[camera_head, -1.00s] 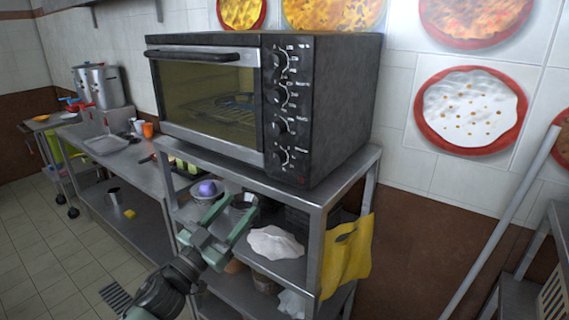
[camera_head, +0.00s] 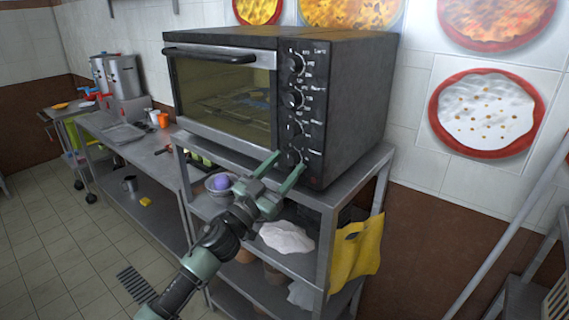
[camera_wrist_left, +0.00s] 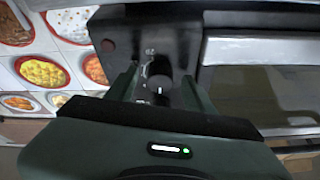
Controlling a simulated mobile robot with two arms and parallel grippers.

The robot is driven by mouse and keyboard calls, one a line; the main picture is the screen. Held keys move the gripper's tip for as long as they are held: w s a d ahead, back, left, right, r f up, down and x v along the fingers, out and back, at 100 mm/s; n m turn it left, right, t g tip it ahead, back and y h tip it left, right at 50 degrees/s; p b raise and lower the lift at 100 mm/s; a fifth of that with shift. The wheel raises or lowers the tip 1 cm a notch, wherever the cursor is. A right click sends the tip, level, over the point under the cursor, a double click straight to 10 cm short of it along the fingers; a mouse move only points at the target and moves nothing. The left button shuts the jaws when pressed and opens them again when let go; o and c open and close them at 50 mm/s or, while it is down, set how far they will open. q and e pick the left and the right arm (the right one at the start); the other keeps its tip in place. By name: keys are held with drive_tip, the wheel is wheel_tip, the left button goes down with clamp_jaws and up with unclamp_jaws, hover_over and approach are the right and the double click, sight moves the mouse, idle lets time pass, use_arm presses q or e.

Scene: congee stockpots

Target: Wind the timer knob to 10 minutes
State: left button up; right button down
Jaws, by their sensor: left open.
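A black toaster oven (camera_head: 350,95) stands on a metal shelf rack, with a column of several knobs on its front panel at the right. The lowest knob (camera_head: 295,157) is partly hidden by my left gripper. My left gripper (camera_head: 287,164) is open, with its green fingers reaching up to the bottom of the panel. In the left wrist view a round dark knob (camera_wrist_left: 160,88) with a pale mark sits between the two open fingers (camera_wrist_left: 158,90). I cannot tell whether they touch it. The knob labels are too small to read. My right gripper is not in view.
The rack (camera_head: 335,200) holds a bowl with a purple item (camera_head: 221,182), a white cloth (camera_head: 287,237) and a hanging yellow cloth (camera_head: 356,252). A long counter (camera_head: 135,150) with pots stands left. The tiled floor at lower left is mostly clear.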

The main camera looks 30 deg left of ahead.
use_arm(q)
clamp_jaws()
drive_tip(key=shift+m, duration=0.5)
drive_tip(key=m+h, duration=0.1)
drive_tip(key=m, duration=0.1)
drive_tip(key=m+h, duration=0.1)
drive_tip(key=shift+a+m, duration=0.2)
drive_tip(key=shift+m, duration=0.2)
drive_tip(key=m+g+h, duration=0.1)
drive_tip(key=m, duration=0.2)
drive_tip(key=m+g+h, duration=0.1)
drive_tip(key=m, duration=0.2)
drive_tip(key=shift+w+a+r+h, duration=0.1)
drive_tip(key=shift+a+r+h, duration=0.1)
drive_tip(key=shift+h, duration=0.2)
drive_tip(key=m, duration=0.2)
drive_tip(key=m+g+p, duration=0.1)
drive_tip(key=m, duration=0.1)
drive_tip(key=m+g+h, duration=0.1)
drive_tip(key=shift+a+r+m+p, duration=0.1)
drive_tip(key=shift+r+m+p, duration=0.2)
drive_tip(key=shift+m, duration=0.1)
drive_tip(key=shift+m+g+p, duration=0.6)
drive_tip(key=shift+m+g, duration=0.2)
drive_tip(key=shift+m, duration=1)
